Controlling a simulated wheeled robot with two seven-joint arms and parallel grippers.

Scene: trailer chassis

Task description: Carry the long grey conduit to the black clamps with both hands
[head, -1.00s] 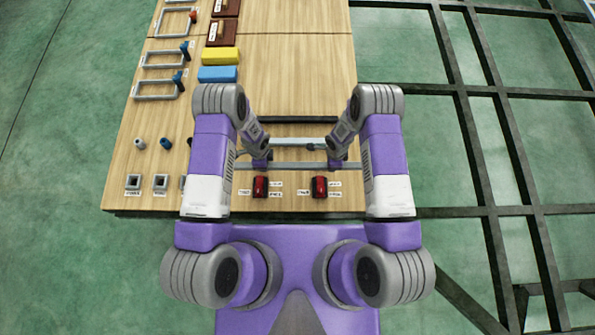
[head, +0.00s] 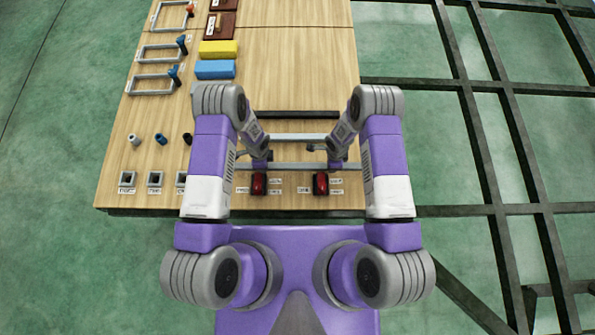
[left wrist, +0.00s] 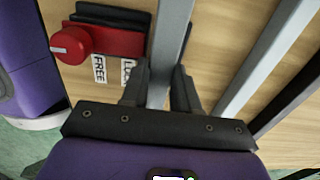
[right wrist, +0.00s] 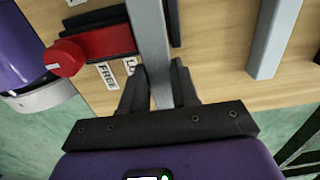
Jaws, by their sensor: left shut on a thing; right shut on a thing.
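The long grey conduit (head: 297,166) lies across the near part of the table in the head view, both ends hidden by my arms. My left gripper (head: 262,162) is shut on it toward the left; it passes between the fingers in the left wrist view (left wrist: 168,50). My right gripper (head: 338,160) is shut on it toward the right, also in the right wrist view (right wrist: 150,45). Two black clamps with red blocks and knobs stand beside the conduit on the near side, one left (head: 259,184), one right (head: 320,184). I cannot tell whether the conduit touches them.
A second grey bar (head: 295,139) and a black bar (head: 295,115) lie farther back. FREE and LOCK labels lie by the knobs. Blue (head: 215,69) and yellow (head: 218,49) blocks, frames and small sockets (head: 127,179) are at left. The table's back right is clear.

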